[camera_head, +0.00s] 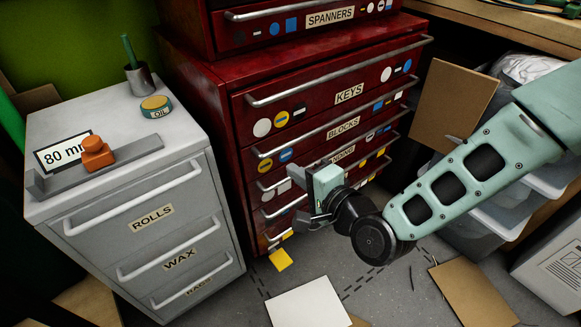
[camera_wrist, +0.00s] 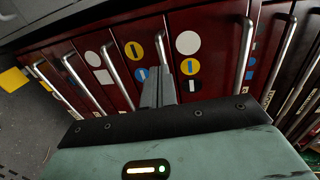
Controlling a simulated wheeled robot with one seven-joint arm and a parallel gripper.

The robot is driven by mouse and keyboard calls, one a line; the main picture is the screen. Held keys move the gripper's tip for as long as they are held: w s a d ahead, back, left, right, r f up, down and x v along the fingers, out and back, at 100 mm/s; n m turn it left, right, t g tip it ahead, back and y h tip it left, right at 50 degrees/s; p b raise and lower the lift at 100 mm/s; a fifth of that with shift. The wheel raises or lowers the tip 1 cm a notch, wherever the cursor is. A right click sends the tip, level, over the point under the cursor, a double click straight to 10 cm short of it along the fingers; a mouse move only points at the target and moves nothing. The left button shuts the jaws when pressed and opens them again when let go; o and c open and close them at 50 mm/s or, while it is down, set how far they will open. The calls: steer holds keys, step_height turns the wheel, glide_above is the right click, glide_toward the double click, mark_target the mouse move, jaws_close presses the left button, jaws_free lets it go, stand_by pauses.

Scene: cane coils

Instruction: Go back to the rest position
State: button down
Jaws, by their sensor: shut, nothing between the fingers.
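My gripper (camera_head: 297,177) is in front of the red drawer cabinet (camera_head: 222,75), at the height of its middle drawers. Its fingers point left in the head view and look shut with nothing between them. In the wrist view the fingers (camera_wrist: 157,85) are together and stand before the red drawer fronts and their bars. I cannot tell whether they touch a drawer. My pale green forearm reaches in from the right. The drawers labelled KEYS (camera_head: 349,93) and BLOCKS (camera_head: 343,129) look closed. Lower drawers are partly hidden behind my gripper.
Translucent bins (camera_head: 497,222), cardboard (camera_head: 452,103) and a box (camera_head: 553,262) stand at right. A white sheet (camera_head: 307,303) lies on the floor.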

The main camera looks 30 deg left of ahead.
steer(key=v, duration=0.7)
steer(key=shift+d+p, duration=0.2)
steer(key=shift+p, duration=0.25)
steer(key=s+d+r+n+g+h, duration=0.25)
steer(key=s+d+n+h, duration=0.2)
steer(key=d, duration=0.45)
steer(key=s+d+r+n+g+h, duration=0.1)
steer(key=s+d+r+n+h, duration=0.3)
steer(key=d, duration=0.6)
steer(key=s+d+r+n+g+h, duration=0.25)
steer(key=d+n+h, duration=0.2)
steer(key=d, duration=0.45)
step_height(320, 180, up, 25)
steer(key=m+p, duration=0.1)
steer(key=p, duration=2.3)
steer(key=shift+d+f+h, duration=0.15)
steer(key=shift+d+h, duration=0.05)
steer(key=shift+h, duration=0.2)
